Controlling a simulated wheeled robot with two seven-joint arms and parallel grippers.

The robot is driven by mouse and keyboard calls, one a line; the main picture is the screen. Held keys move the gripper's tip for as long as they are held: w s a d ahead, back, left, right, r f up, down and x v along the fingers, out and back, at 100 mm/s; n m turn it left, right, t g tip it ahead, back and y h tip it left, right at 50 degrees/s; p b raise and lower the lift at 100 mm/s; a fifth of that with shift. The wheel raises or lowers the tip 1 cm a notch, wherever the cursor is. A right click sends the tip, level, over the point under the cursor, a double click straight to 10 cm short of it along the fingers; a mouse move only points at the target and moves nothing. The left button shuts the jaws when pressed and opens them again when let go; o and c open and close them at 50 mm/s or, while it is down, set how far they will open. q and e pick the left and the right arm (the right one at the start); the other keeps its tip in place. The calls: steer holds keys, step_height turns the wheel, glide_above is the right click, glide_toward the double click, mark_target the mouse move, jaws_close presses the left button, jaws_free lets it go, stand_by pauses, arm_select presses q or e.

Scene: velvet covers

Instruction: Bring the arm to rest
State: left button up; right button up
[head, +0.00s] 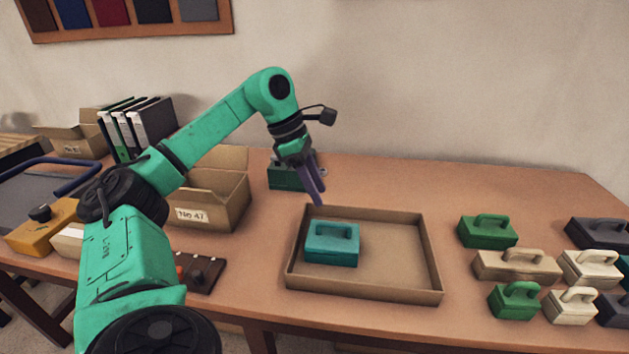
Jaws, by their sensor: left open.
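My left arm reaches in from the left over the table. My left gripper (318,196), with purple fingers, is open and empty. It points down near the back left edge of a shallow cardboard tray (400,289). A teal box with a handle (332,246) sits upright inside the tray, toward its left side. The gripper is behind and above the teal box, apart from it in the picture. My right gripper is not in view.
Several handled boxes in green (487,233), beige (517,266) and dark grey stand at the right. Binders (140,124) are at the back left. The table's back right is clear.

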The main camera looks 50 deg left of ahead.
arm_select(q)
steer(key=shift+v, duration=0.75)
